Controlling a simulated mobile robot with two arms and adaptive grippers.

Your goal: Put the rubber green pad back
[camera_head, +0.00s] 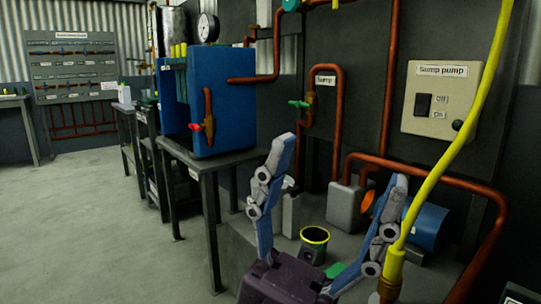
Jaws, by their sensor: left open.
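A small flat green piece (335,270), which looks like the rubber green pad, lies low in the head view beside the base of my left gripper's right finger. It is partly hidden by that finger. My left gripper (338,162) is open, its two blue-grey fingers spread wide and pointing up, with nothing held between the tips. My right gripper is out of view.
A dark bucket with a yellow rim (314,236) stands on the floor beyond my gripper. A yellow hose (455,135) and copper pipes (485,190) crowd the right. A blue machine (225,100) stands on a metal table (215,160). The left floor is clear.

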